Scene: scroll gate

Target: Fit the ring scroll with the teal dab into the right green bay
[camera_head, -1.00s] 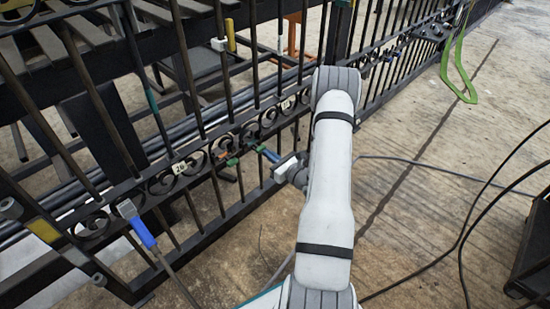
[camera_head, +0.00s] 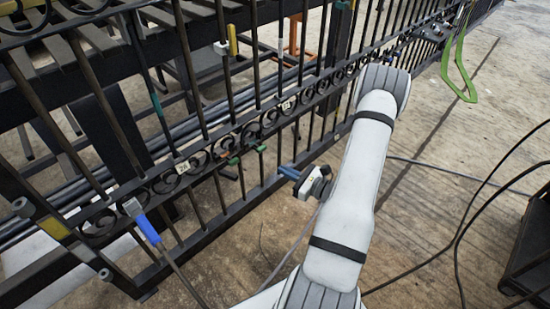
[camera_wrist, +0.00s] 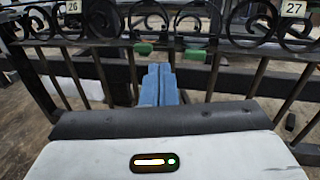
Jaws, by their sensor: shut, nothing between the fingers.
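My gripper (camera_wrist: 160,83) shows in the wrist view as two blue fingers pressed together, with nothing between them. In the head view its blue tips (camera_head: 284,170) are just in front of and below the scroll rail, apart from it. Two green pieces sit under the rail: the left green piece (camera_wrist: 143,47) and the right green piece (camera_wrist: 195,55). Dark scrolls stand in the rail above them, among them one above the left piece (camera_wrist: 149,18) and one above the right (camera_wrist: 191,20). I cannot make out a teal dab on any scroll.
Number tags 26 (camera_wrist: 73,6) and 27 (camera_wrist: 293,9) flank this stretch of rail. Upright bars run above and below it. A green strap (camera_head: 458,68) hangs at the right. Cables cross the open floor.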

